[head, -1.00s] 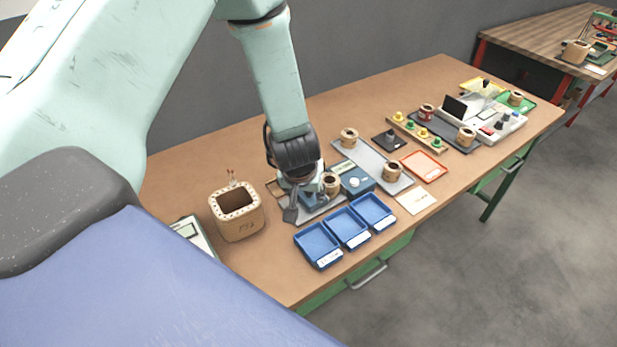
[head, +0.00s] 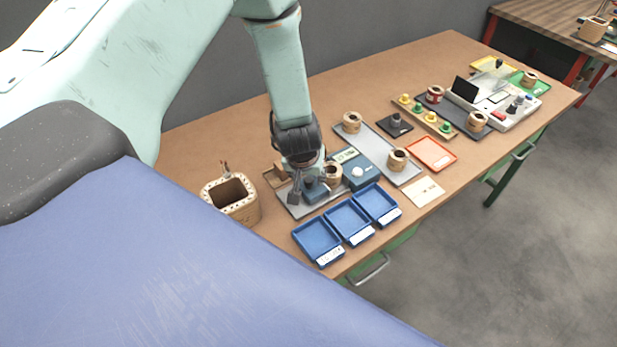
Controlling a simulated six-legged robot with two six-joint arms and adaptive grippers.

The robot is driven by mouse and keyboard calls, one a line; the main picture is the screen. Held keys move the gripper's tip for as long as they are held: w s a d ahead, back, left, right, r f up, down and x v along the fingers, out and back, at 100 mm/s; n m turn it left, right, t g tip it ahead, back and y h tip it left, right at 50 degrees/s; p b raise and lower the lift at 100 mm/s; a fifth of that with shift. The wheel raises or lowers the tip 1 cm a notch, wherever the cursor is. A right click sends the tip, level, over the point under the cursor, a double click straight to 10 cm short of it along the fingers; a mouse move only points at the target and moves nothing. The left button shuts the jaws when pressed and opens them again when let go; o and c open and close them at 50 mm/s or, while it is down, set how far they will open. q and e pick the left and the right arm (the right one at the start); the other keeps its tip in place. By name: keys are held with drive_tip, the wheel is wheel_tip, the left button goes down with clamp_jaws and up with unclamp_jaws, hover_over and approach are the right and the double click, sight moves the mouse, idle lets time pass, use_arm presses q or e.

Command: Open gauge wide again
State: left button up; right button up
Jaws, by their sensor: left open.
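My left gripper (head: 307,188) comes down from above over a grey plate (head: 307,211) on the bench. It is open. A blue-grey block (head: 315,190) shows on the plate beside its fingers, partly hidden. A wooden coil (head: 334,174) stands just right of the gripper. A blue box (head: 360,172) with a pale round knob and a small display panel stands right of that coil. I cannot tell for sure which of these is the gauge, or whether the fingers touch anything. My right gripper is not in view.
Three blue trays (head: 348,221) line the front edge. A wooden pot (head: 233,201) stands at left. A long grey mat (head: 372,148) carries coils at its two ends. An orange tray (head: 432,153) and a white card (head: 423,191) lie to the right. A white instrument (head: 500,98) stands farther off.

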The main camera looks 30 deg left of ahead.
use_arm(q)
drive_tip(key=shift+x, duration=1.1)
drive_tip(key=shift+r, duration=0.1)
drive_tip(key=shift+w, duration=0.1)
drive_tip(key=c, duration=0.5)
clamp_jaws()
drive_tip(key=shift+a, duration=0.1)
